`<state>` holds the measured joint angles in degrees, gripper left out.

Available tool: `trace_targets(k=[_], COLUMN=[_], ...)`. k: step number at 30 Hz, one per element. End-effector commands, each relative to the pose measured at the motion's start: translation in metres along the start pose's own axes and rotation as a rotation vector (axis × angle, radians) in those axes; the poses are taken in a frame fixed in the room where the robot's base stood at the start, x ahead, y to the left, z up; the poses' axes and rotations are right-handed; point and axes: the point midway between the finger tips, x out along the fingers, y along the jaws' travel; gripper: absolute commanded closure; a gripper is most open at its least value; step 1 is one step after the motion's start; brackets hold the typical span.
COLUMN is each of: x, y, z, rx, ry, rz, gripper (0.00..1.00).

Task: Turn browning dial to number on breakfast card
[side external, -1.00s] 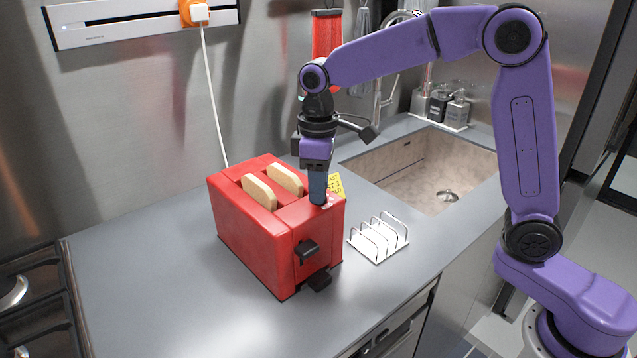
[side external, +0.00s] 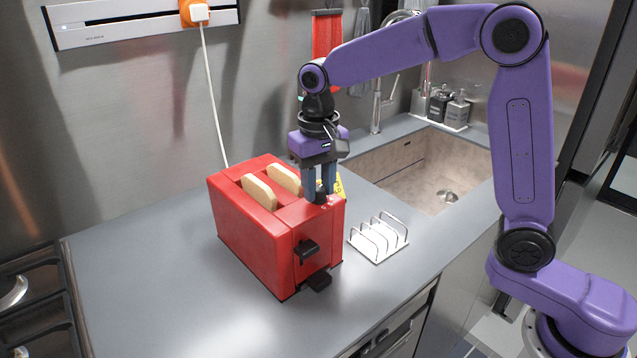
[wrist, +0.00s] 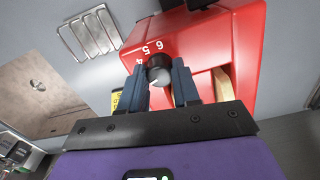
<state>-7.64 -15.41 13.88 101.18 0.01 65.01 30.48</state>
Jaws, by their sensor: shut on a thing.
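The red toaster (side external: 262,235) stands on the counter with two bread slices in its slots. Its black browning dial (wrist: 159,70) is on the top face, with white numbers 4, 5 and 6 visible beside it in the wrist view. Other numbers and the dial's pointer cannot be made out. My gripper (side external: 320,195) points down over the toaster's near right corner. In the wrist view my gripper (wrist: 158,68) is shut on the dial, one finger on each side. The yellow breakfast card (side external: 341,187) is behind the gripper and mostly hidden; a 3 shows on it in the earlier view.
A wire toast rack (side external: 378,240) stands right of the toaster. The sink (side external: 425,175) lies behind it, with soap bottles (side external: 448,107) beyond. A white cord (side external: 213,95) hangs behind the toaster. The counter left of the toaster is clear.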

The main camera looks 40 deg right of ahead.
Motion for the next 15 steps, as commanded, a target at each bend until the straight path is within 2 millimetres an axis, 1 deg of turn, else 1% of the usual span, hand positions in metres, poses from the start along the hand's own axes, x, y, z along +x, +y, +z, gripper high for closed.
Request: trace_targets(k=[6,15], x=[-0.0017,-0.0018], y=[-0.0001,-0.0002], z=[-0.0010,-0.0011], rx=[0.085,0.120], ry=[0.006,0.006], rz=[-0.003,-0.003], gripper=[0.99,0.99])
